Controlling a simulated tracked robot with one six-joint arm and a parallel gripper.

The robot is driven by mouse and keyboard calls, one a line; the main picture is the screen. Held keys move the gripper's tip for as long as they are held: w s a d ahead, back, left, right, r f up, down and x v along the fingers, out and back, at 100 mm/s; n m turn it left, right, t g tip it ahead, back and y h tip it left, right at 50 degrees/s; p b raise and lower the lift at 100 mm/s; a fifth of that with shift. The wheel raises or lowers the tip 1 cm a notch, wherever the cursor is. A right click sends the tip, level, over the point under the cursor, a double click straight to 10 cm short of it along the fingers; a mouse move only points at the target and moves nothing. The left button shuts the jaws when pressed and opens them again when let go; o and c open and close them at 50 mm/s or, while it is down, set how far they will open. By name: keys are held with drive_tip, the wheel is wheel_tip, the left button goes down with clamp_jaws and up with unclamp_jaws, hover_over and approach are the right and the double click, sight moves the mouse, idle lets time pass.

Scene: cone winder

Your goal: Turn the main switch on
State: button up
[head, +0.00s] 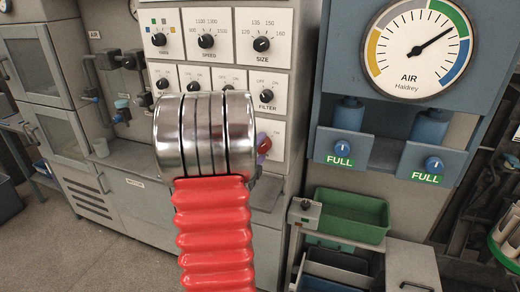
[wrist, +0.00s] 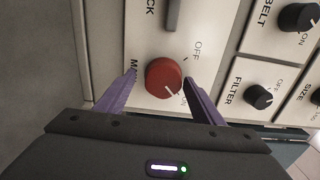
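The main switch is a red round knob (wrist: 164,78) on a pale panel, in the middle of the wrist view. Its white line points to the lower right, toward a partly hidden label that seems to read ON; OFF is printed above right. My gripper (wrist: 160,76) has its two purple fingers on either side of the knob. A narrow gap shows at the left finger; the right finger is very close, and contact cannot be told. In the head view my red and chrome arm hides most of the switch; a bit of red knob (head: 261,137) shows beside a purple finger.
The FILTER knob (wrist: 258,96) and BELT knob (wrist: 298,17) are to the right in the wrist view. A grey handle (wrist: 174,14) is above the switch. In the head view, a green bin (head: 350,214) and an air gauge (head: 417,48) stand to the right.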

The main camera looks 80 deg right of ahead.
drive_tip(key=shift+r, duration=0.15)
drive_tip(key=shift+w, duration=0.1)
drive_tip(key=shift+a, duration=0.25)
drive_tip(key=a, duration=0.7)
drive_tip(key=w+a, duration=0.1)
drive_tip(key=a, duration=0.3)
drive_tip(key=shift+a, duration=0.2)
